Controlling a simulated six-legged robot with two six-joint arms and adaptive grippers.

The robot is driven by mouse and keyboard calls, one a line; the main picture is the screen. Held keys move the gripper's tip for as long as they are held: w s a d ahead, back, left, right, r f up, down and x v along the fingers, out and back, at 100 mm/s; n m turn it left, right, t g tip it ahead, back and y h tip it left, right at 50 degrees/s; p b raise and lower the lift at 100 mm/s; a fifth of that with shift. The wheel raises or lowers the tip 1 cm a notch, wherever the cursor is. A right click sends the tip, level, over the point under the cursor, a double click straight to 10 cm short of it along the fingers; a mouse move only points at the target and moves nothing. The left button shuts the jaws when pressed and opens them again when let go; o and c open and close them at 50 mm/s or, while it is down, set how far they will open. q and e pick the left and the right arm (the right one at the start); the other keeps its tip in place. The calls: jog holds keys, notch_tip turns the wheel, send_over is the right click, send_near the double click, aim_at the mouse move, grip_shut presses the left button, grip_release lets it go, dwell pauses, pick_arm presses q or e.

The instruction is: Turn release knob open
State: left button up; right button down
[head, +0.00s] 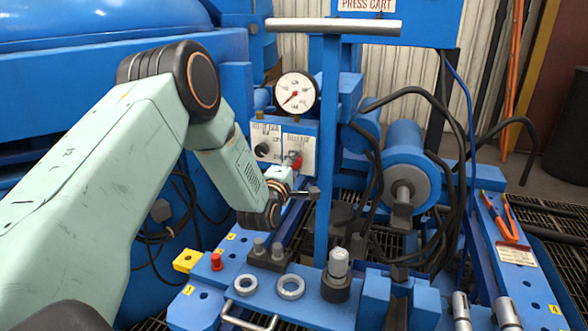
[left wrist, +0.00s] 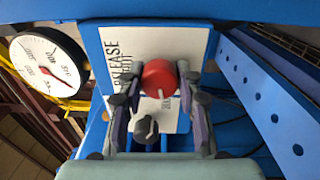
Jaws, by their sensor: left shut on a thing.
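The red release knob (head: 297,160) is on the white-labelled front of the blue valve box (head: 309,128), below the gauge. In the left wrist view the red knob (left wrist: 159,77) sits in front of a label reading "RELEASE", whose other words are partly hidden. My left gripper (head: 284,177) is at the panel, with its fingers (left wrist: 157,88) on either side of the red knob, shut on it. The knob's turn angle cannot be told. My right gripper is in neither view.
A black knob (head: 263,149) is left of the red one. A dial gauge (head: 296,92) is above, beside a blue post (head: 327,140) with a metal T-handle (head: 333,27). Rings (head: 291,286) and fittings crowd the blue bench below. Black hoses hang at right.

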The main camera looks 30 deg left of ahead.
pick_arm(q)
jog(key=shift+w+r+n+b, duration=0.15)
jog(key=shift+n+b, duration=0.2)
jog(key=shift+n, duration=0.55)
jog(key=o, duration=1.2)
jog(key=shift+c, duration=0.2)
jog(key=v, duration=1.2)
